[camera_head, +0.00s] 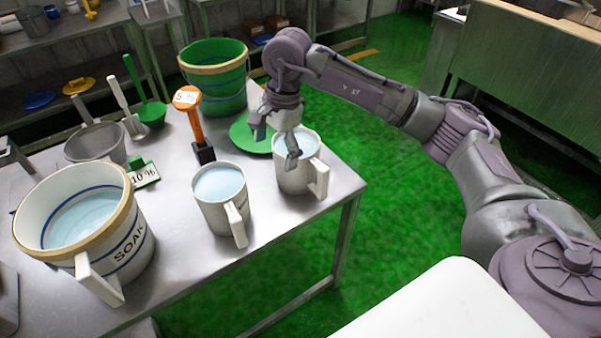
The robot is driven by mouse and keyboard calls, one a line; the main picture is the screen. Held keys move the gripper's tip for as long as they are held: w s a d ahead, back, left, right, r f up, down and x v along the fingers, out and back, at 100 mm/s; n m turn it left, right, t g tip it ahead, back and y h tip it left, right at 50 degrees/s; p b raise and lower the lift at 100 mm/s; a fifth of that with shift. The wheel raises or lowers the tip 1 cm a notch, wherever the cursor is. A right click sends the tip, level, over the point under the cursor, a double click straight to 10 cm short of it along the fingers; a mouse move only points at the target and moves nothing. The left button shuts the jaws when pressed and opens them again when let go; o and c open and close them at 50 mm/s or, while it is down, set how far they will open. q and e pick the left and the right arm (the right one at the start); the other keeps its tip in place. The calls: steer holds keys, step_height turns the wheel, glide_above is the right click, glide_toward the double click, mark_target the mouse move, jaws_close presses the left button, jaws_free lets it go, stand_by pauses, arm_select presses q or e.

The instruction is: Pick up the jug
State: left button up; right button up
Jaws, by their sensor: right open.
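Two white jugs with side handles stand upright on the steel table, each filled with pale blue liquid. One jug (295,179) is near the table's right corner, its handle facing front right. The other jug (222,213) stands to its left, its handle facing the front. My right gripper (275,142) points down at the right-hand jug, its fingers spread. One finger overlaps the jug's mouth in the picture and the other is left of the rim. I cannot tell whether they touch it. My left gripper is not in view.
A large white tub marked SOAK (140,243) stands on the table (190,262) at front left. A green bucket (222,98), green lid (246,140), orange-handled tool (195,122), 10% sign (146,176) and grey strainer (98,150) stand behind. Green floor is clear at right.

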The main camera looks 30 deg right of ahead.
steer(key=d+r+h, duration=0.3)
steer(key=d+h, duration=0.1)
steer(key=d, duration=0.4)
steer(key=p, duration=0.2)
glide_above(317, 165)
steer(key=shift+m, duration=0.3)
steer(key=f, duration=0.7)
steer(key=shift+w+a, duration=0.3)
steer(key=shift+a, duration=0.05)
steer(key=shift+f, duration=0.55)
steer(key=shift+d+f, duration=0.1)
steer(key=shift+f, duration=0.2)
steer(key=f, duration=0.1)
steer(key=f+p, duration=0.1)
steer(key=f, duration=0.1)
steer(key=shift+s+d+f+p, duration=0.25)
steer(key=shift+d+f+p, duration=0.05)
steer(key=shift+p, duration=0.1)
steer(key=shift+f, duration=0.45)
steer(key=shift+c, duration=0.2)
